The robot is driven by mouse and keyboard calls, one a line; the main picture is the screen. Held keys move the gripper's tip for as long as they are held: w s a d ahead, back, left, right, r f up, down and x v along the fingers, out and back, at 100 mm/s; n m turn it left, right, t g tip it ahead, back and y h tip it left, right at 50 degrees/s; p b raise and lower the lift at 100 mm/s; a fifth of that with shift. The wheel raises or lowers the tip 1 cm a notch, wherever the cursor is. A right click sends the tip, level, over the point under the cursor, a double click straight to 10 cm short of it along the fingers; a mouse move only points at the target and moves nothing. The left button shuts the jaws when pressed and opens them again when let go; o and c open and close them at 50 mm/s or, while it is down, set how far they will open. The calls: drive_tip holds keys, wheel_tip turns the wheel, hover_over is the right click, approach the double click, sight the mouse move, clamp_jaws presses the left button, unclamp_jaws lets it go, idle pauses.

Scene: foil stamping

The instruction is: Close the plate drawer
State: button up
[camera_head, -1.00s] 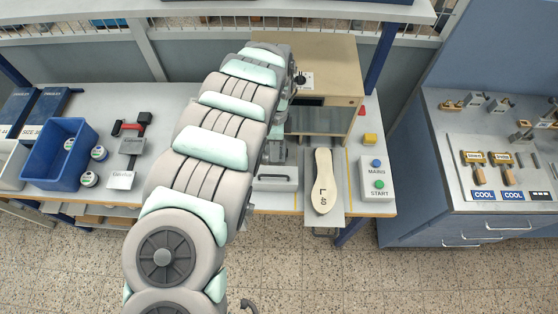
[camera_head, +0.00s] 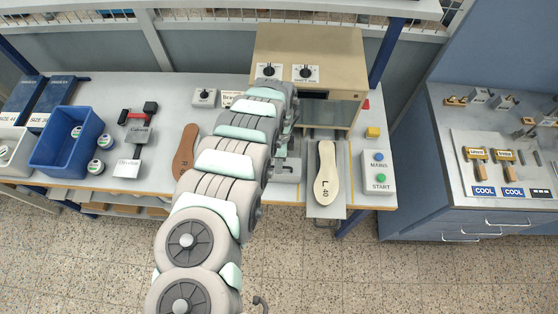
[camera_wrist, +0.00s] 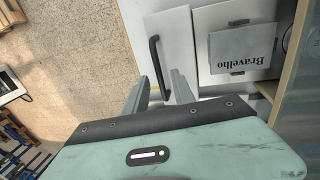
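The plate drawer has a pale front panel (camera_wrist: 172,45) with a black bar handle (camera_wrist: 155,62) in the wrist view. A grey plate marked "Bravelho" (camera_wrist: 243,50) lies in a pale tray behind that panel. My gripper (camera_wrist: 160,76) has its two grey fingers apart, with the lower end of the handle showing between them. I cannot tell whether they touch it. In the head view a grey part of the drawer (camera_head: 287,172) shows below the beige press (camera_head: 310,60), left of the pale insole. My arm hides the rest of the drawer and most of my gripper.
The pale insole (camera_head: 326,175) lies on a grey slide (camera_head: 342,205) beside the drawer. A button box (camera_head: 378,186) stands to the right. A brown insole (camera_head: 186,152) and a blue bin (camera_head: 66,142) are to the left. Tiled floor lies open in front.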

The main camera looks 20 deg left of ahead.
drive_tip(key=shift+c, duration=0.3)
clamp_jaws()
idle(1.1)
